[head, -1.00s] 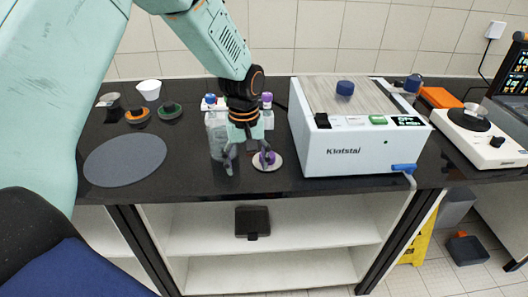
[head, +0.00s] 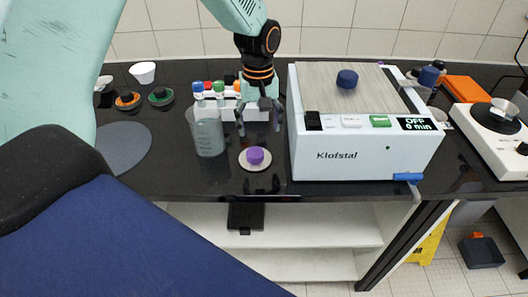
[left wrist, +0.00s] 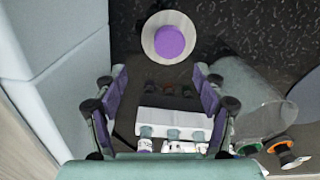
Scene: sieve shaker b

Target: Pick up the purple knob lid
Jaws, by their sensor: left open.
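The purple knob lid (head: 255,156) is a pale round disc with a purple knob on top. It lies on the black bench, left of the white Klofstal machine. In the left wrist view the lid (left wrist: 168,43) is at the top, beyond the fingertips. My left gripper (head: 258,126) is open and empty, behind the lid and close to the machine's left side. Its two fingers with purple pads also show in the left wrist view (left wrist: 158,85). My right gripper is not in view.
A clear beaker (head: 207,133) stands left of the lid. A white rack (head: 222,108) with coloured-capped bottles is behind the gripper. The white machine (head: 350,150) is close on the right. A grey round mat (head: 123,148) lies at the left. Bench in front of the lid is clear.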

